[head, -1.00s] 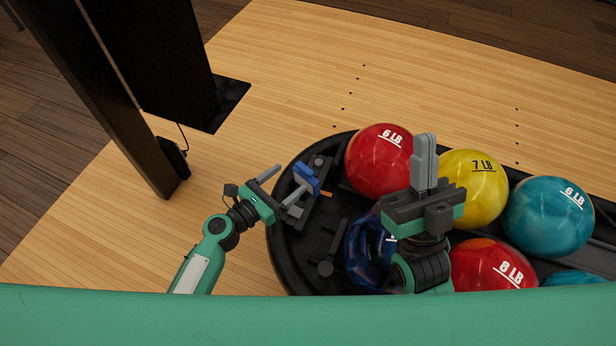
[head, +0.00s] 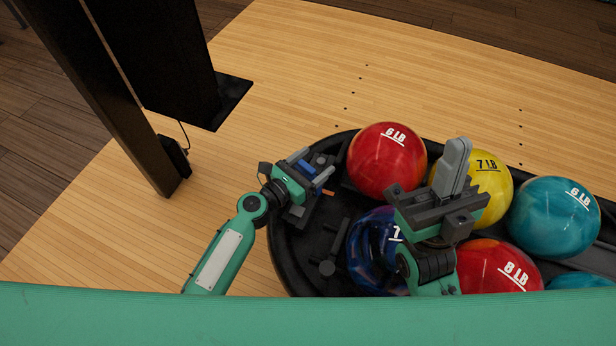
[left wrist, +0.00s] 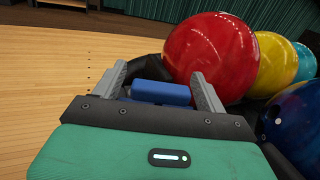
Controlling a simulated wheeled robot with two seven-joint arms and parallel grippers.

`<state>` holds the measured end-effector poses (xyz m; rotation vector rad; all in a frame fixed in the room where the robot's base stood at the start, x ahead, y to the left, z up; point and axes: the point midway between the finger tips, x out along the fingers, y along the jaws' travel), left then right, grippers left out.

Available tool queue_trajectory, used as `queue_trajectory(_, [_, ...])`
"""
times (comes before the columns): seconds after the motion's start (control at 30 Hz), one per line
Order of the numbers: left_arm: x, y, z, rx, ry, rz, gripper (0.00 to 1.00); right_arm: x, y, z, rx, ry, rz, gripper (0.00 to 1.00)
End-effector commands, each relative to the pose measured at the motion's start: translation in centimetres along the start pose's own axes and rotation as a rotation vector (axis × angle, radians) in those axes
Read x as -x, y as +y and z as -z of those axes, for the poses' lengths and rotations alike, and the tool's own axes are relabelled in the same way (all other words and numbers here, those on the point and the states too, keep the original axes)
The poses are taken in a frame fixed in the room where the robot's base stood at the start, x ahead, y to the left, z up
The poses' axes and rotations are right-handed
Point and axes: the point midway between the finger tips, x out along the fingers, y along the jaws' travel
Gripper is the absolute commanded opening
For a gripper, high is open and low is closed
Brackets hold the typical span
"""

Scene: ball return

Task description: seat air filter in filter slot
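A blue block (head: 304,168), which appears to be the air filter, sits at the left end of the black ball return. In the left wrist view the blue block (left wrist: 160,92) lies between my gripper's two fingers, with a narrow gap at either side. My left gripper (head: 310,167) is open around it; the left wrist view shows both fingers spread (left wrist: 161,88). A small orange tab (head: 328,193) shows beside it. The filter slot cannot be clearly made out; my left gripper covers part of that area. My right gripper (head: 453,165) points up over the balls, its fingers together and empty.
The ball return (head: 285,262) holds several bowling balls: a red one (head: 386,163) close right of my left gripper, a dark blue one (head: 372,252), a yellow one (head: 494,190), a teal one (head: 553,218). Black posts (head: 165,60) stand at left. Wooden floor (head: 240,150) is clear between.

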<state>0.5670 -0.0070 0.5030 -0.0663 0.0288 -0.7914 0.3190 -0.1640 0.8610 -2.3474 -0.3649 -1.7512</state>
Motion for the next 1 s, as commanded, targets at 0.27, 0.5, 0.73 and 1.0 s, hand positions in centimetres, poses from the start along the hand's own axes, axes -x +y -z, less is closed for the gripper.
queue_trajectory(0.27, [0.0,0.0,0.0,0.000,0.000,0.000,0.27,0.0,0.0,0.0,0.000,0.000,0.000,0.00])
queue_trajectory(0.5, [0.0,0.0,-0.1,0.000,0.000,0.000,0.23,-0.1,0.0,0.0,-0.001,-0.001,0.000,0.00])
queue_trajectory(0.73, [0.0,0.0,-0.6,0.000,-0.001,0.000,0.23,0.1,0.0,-1.0,-0.005,-0.066,-0.005,0.00])
queue_trajectory(1.0, [0.0,-0.1,-2.2,-0.002,-0.001,0.000,0.23,1.7,-0.5,-4.8,-0.036,-0.323,-0.024,0.00])
